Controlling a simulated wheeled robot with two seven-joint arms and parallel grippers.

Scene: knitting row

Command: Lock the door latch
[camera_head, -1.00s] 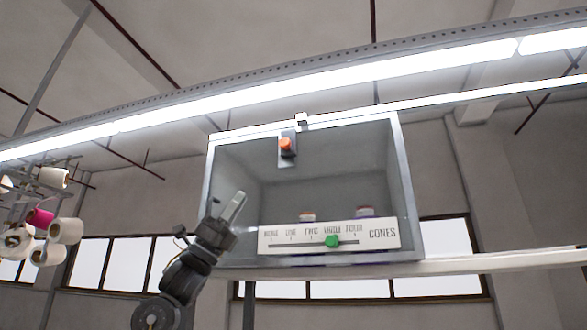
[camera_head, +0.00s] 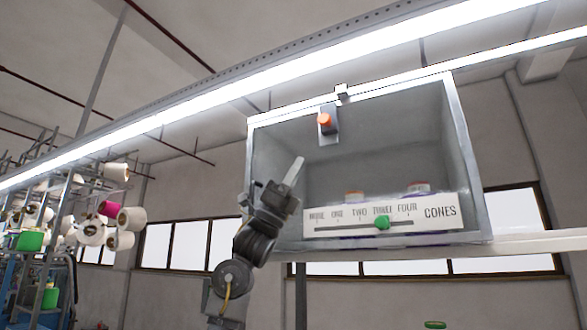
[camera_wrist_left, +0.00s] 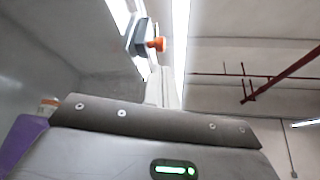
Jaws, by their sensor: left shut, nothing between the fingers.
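The latch is an orange knob (camera_head: 324,120) on a dark grey plate at the top front of a grey cabinet (camera_head: 468,150). The knob also shows in the left wrist view (camera_wrist_left: 157,44), beyond the fingers. My left gripper (camera_head: 297,165) is in front of the cabinet's left part, below and left of the knob in the head view. Its fingers are together and empty, pointing up, apart from the knob. Whether a clear door pane covers the cabinet front, I cannot tell. My right gripper is not in view.
A white CONES label (camera_head: 440,212) with a green slider knob (camera_head: 382,222) runs along the cabinet's lower front. Cones stand inside behind it. A long lamp (camera_head: 200,98) passes above. A yarn rack (camera_head: 60,200) stands far left.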

